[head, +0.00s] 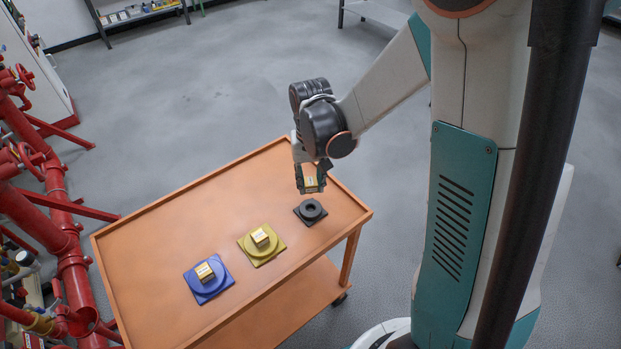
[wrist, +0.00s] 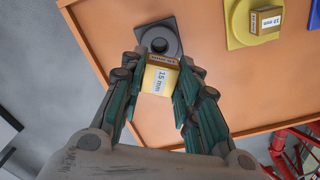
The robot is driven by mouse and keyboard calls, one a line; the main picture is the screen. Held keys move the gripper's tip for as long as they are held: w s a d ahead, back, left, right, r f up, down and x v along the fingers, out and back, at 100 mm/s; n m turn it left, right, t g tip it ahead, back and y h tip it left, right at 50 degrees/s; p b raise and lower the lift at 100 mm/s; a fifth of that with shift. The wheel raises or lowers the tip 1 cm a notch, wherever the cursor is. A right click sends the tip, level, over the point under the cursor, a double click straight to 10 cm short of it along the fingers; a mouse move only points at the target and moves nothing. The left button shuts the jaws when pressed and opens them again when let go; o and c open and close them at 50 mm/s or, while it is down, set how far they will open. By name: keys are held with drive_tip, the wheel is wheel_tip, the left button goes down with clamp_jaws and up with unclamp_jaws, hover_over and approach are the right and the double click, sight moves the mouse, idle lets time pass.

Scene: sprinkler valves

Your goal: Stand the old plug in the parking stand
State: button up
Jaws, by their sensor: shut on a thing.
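My gripper (head: 311,184) is shut on a small plug (wrist: 161,76) with a yellow body and a white label reading 15 mm. The plug also shows between the fingertips in the head view (head: 314,182). The dark parking stand (head: 311,211), a square base with a raised ring and a round hole, sits on the orange cart. The held plug is above the cart, close to this stand. In the wrist view the stand (wrist: 172,27) lies just beyond the plug, with its hole visible. The plug's lower end is not clearly seen.
On the orange cart (head: 160,235), a yellow base (head: 271,254) and a blue base (head: 207,293) each carry a small labelled block. Red pipes and valves (head: 70,250) stand left of the cart. The cart's far left top is clear.

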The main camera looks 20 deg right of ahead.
drive_tip(key=shift+f+b, duration=2.45)
drive_tip(key=shift+f, duration=0.65)
drive_tip(key=shift+f+b, duration=1.05)
drive_tip(key=o, duration=1.2)
drive_tip(key=shift+r+p, duration=2.9)
drive_tip(key=shift+r, duration=1.15)
